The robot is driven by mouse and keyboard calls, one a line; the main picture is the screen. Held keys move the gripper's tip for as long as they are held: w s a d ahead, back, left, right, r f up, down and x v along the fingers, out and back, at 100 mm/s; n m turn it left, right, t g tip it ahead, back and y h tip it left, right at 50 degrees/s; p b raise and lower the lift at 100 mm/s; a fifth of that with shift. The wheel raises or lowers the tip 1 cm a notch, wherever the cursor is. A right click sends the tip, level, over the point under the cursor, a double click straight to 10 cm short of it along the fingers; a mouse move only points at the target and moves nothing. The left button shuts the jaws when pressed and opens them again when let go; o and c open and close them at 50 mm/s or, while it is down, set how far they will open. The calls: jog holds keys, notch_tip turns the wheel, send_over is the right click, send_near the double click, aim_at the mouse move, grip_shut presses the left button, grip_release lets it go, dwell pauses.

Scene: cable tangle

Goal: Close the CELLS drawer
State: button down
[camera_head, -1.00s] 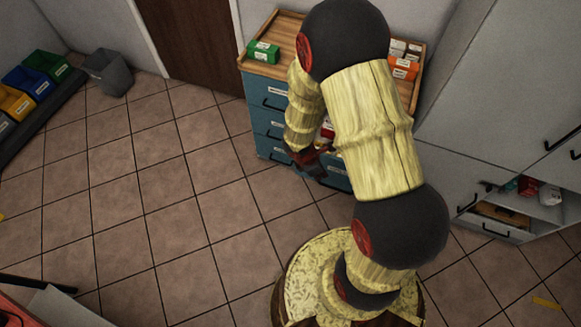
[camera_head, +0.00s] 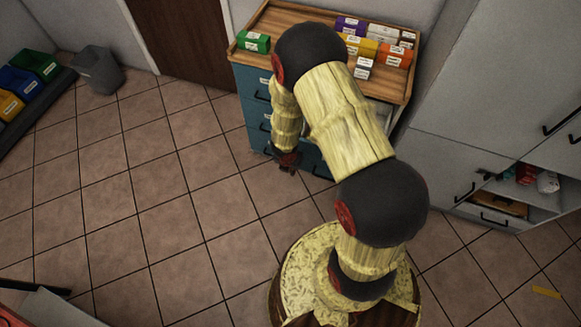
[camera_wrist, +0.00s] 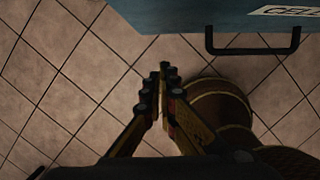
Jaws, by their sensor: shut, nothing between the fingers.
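The CELLS drawer (camera_wrist: 190,16) shows its blue front at the top of the wrist view, with a partly cut-off label and a dark bar handle (camera_wrist: 253,50). In the head view, the teal drawer cabinet (camera_head: 256,112) stands against the wall, and my arm hides much of its front, so how far the drawer stands out is unclear. My gripper (camera_head: 287,161) is low in front of the cabinet, left of the arm. In the wrist view my gripper (camera_wrist: 164,72) is shut and empty, apart from the drawer front and left of the handle.
The cabinet's wooden top (camera_head: 291,28) holds a green box (camera_head: 254,42) and several coloured boxes at right. A grey wall cupboard with an open shelf (camera_head: 545,198) stands at right. A grey bin (camera_head: 98,70) stands at back left.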

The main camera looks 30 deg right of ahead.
jog(key=shift+w+d+f, duration=0.35)
jog(key=shift+w+d, duration=0.4)
jog(key=shift+d, duration=0.1)
jog(key=shift+w+d+f, duration=0.3)
jog(key=shift+w+d, duration=0.4)
jog(key=shift+d, duration=0.15)
jog(key=shift+p, duration=0.3)
